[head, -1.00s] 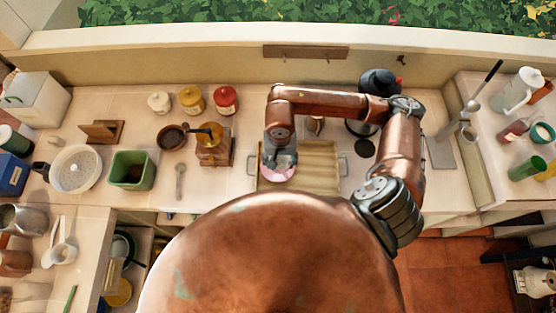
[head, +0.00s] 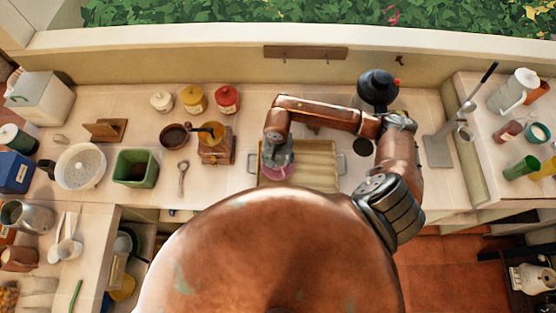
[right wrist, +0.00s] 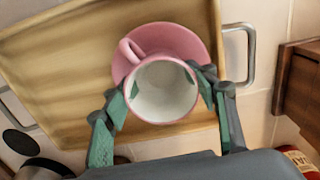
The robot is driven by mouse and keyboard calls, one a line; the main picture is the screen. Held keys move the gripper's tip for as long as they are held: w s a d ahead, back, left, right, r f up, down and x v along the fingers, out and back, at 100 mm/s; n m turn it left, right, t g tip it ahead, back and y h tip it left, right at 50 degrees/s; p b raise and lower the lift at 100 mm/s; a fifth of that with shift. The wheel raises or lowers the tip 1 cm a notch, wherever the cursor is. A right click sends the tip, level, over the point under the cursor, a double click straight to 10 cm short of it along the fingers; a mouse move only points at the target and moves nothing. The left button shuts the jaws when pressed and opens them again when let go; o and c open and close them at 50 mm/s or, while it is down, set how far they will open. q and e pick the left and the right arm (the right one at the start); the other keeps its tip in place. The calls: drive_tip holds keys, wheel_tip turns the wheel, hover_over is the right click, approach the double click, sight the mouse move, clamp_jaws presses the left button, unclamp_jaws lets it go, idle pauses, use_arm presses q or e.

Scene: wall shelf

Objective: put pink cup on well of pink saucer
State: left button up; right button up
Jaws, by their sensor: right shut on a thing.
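The pink cup (right wrist: 158,62) is between the green-padded fingers of my right gripper (right wrist: 162,92), which is shut on it. Its white inside faces the right wrist camera and its handle points to the upper left. The pink saucer (right wrist: 196,42) lies on the wooden tray behind the cup, which covers much of it, the well included. I cannot tell whether cup and saucer touch. In the head view my right gripper (head: 278,158) is over the tray's left part, with pink showing just below it. My left gripper is out of view.
The wooden tray (head: 318,178) has metal handles at its sides. A coffee grinder (head: 215,148) and a spoon (head: 182,175) are to its left. A dark kettle (head: 377,88) stands behind at the right. The tray's right part is clear.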

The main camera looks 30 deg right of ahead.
sight(278, 165)
drive_tip(key=shift+f, duration=0.15)
drive_tip(key=o, duration=1.3)
drive_tip(key=shift+r, duration=0.6)
wheel_tip(278, 165, up, 11)
drive_tip(key=b, duration=0.2)
drive_tip(key=shift+r+b, duration=0.15)
drive_tip(key=shift+b, duration=0.2)
